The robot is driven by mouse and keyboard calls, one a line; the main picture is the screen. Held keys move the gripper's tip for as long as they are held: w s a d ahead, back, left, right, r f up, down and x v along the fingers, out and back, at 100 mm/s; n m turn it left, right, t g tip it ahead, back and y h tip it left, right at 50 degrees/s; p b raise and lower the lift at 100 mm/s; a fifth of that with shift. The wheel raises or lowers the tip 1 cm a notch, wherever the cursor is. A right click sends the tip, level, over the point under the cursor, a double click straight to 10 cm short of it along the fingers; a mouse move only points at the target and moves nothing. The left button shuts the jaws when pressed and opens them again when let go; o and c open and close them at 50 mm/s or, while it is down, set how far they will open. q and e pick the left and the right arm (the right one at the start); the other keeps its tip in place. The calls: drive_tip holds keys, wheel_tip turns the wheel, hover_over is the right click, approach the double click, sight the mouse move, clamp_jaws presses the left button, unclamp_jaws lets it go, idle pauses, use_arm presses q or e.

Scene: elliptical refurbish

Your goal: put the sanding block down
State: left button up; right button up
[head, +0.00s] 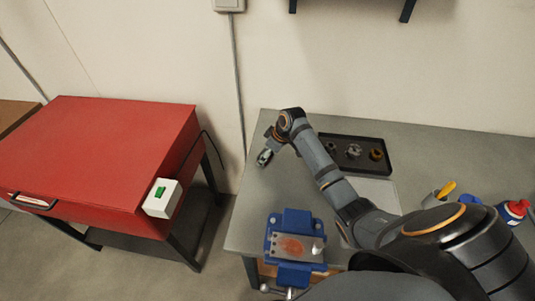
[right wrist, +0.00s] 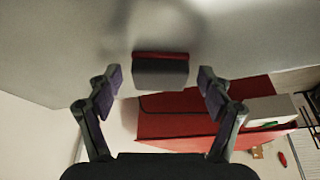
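The sanding block (right wrist: 160,72), dark grey with a red layer, is against the grey bench surface in the right wrist view. It lies between and slightly beyond the fingertips of my right gripper (right wrist: 160,80). The fingers are spread wide, with a visible gap on each side of the block. In the head view my right gripper (head: 264,157) is low over the far left part of the bench (head: 262,200); I cannot make out the block there. My left gripper is not in view.
A blue vise (head: 292,222) holds a metal plate (head: 297,246) with an orange patch at the front left. A black tray (head: 340,165) with several small parts lies behind my arm. A red-capped bottle (head: 514,211) stands right. A red cabinet (head: 115,145) stands left, across a gap.

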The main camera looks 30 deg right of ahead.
drive_tip(key=b+v, duration=0.1)
drive_tip(key=v, duration=1.1)
drive_tip(key=shift+d+r, duration=0.1)
drive_tip(key=shift+r, duration=0.05)
